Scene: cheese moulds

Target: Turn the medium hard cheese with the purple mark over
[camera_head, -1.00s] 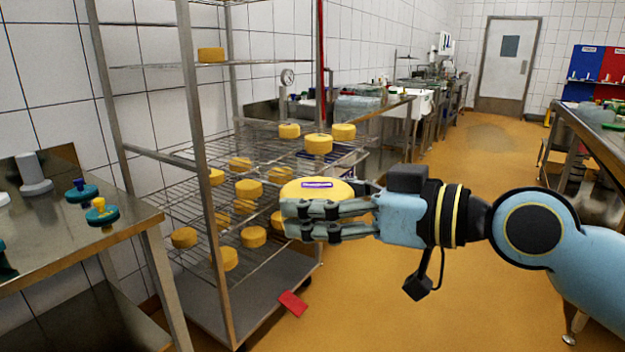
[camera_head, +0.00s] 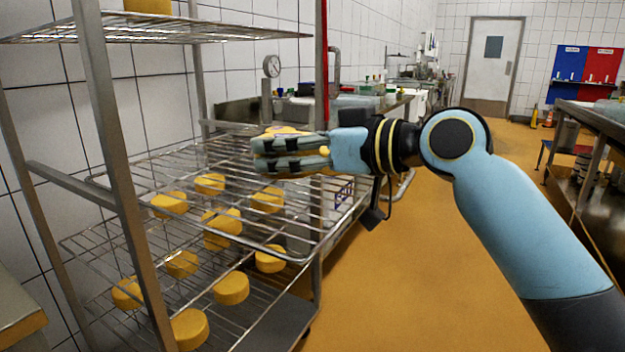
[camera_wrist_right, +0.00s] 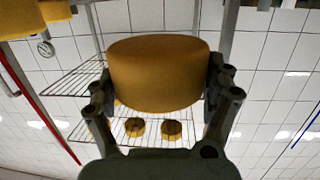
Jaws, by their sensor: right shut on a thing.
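My right gripper (camera_head: 265,152) is shut on a yellow cheese wheel (camera_head: 284,130) and holds it above the upper of the two lower rack shelves. My left gripper is not in view.
A steel wire rack (camera_head: 110,150) stands at the left, its posts and shelf edges close to my right gripper. Several yellow cheeses, such as one at the front (camera_head: 189,328), lie on its lower shelves. A steel bench (camera_head: 585,125) stands at the right; the floor (camera_head: 400,290) between is clear.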

